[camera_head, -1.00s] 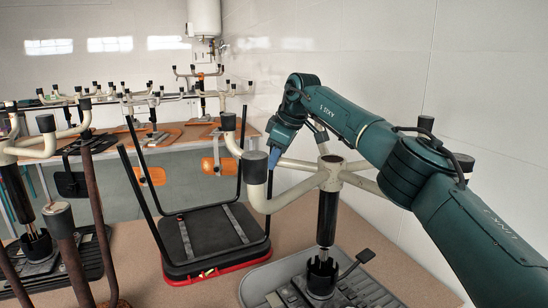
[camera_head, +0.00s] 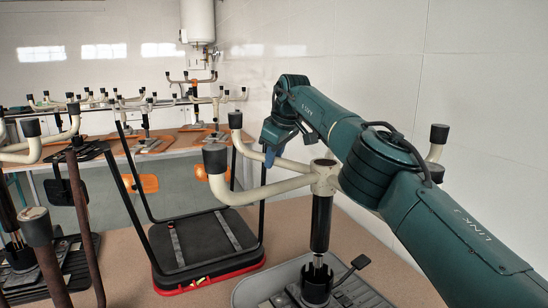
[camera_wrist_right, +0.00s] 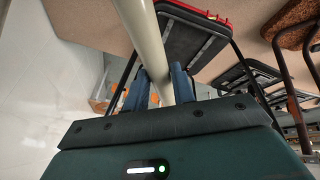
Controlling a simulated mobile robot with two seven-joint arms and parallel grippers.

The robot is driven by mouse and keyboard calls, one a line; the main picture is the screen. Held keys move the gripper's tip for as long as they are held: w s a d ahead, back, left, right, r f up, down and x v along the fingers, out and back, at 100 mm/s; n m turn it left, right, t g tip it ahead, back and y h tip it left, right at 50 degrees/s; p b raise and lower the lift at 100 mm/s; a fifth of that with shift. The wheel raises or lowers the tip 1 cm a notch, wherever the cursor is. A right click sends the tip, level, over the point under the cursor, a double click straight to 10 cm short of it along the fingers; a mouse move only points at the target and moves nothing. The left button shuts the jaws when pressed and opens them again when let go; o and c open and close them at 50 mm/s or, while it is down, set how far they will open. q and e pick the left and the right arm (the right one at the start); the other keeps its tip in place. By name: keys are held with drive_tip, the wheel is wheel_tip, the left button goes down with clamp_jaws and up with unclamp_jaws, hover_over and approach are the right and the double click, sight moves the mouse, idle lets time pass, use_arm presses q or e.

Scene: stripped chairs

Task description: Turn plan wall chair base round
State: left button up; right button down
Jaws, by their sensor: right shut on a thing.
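The wall-side chair base is upside down, with cream curved legs and black end caps. Its cream hub (camera_head: 326,178) sits on a black upright column (camera_head: 320,224) above a grey seat plate (camera_head: 262,284). My right gripper (camera_head: 269,157) is shut on a left-rear leg of the base. In the right wrist view its blue fingers (camera_wrist_right: 158,88) straddle the cream leg (camera_wrist_right: 145,32). Another leg (camera_head: 238,190) points left, nearer to me. My right arm hides part of the legs on the right. My left gripper is out of view.
A black seat with a red rim (camera_head: 205,243) and thin frame legs stands just left of the base. More stripped chairs and brown legs (camera_head: 80,200) crowd the left. A white wall (camera_head: 480,100) is close on the right. An orange bench (camera_head: 170,143) stands behind.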

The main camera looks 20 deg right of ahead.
drive_tip(key=c, duration=1.2)
unclamp_jaws()
drive_tip(key=shift+o, duration=0.2)
drive_tip(key=b+v, duration=0.2)
drive_tip(key=v, duration=1.1)
drive_tip(key=shift+r, duration=0.1)
drive_tip(key=shift+c, duration=0.4)
